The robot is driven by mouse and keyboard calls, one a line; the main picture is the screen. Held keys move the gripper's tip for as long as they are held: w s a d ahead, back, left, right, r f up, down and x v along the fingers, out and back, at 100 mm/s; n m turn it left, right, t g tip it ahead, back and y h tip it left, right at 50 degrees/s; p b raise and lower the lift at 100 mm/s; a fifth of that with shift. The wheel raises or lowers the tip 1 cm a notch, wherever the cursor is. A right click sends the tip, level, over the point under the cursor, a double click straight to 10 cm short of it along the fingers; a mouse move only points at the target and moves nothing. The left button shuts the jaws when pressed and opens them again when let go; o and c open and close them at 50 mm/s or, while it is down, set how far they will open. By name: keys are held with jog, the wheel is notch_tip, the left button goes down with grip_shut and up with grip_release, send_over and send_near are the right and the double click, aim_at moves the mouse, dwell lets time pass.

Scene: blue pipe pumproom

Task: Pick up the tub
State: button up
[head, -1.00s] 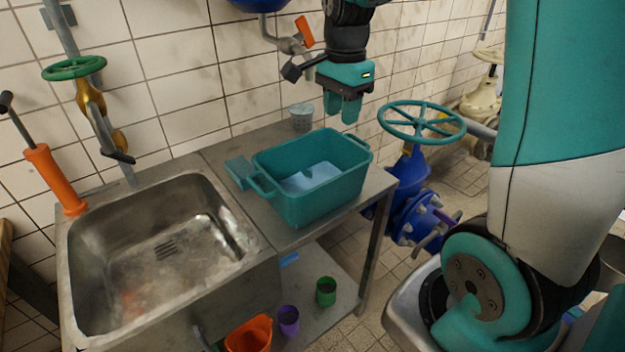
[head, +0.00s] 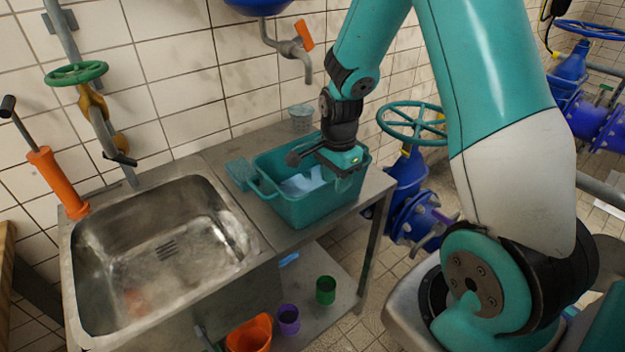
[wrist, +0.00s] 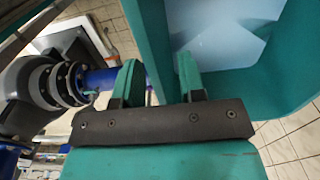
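The teal tub (head: 294,207) stands upright on the steel counter to the right of the sink, with something pale blue in its bottom. My gripper (head: 341,178) is low over the tub's right end, pointing down, and its fingertips are hidden in the head view. In the wrist view my gripper (wrist: 158,82) has its two fingers apart. The wall of the tub (wrist: 153,35) runs between them, one finger inside the tub and one outside. I see no firm closing on the wall.
A clear cup (head: 300,118) stands behind the tub, and a teal block (head: 240,172) lies at its left. The sink (head: 160,250) is further left. A blue valve with a teal handwheel (head: 412,118) stands close at the right. Purple, green and orange containers sit below.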

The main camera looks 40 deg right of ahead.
jog(key=shift+f, duration=0.75)
grip_shut()
dwell(0.9)
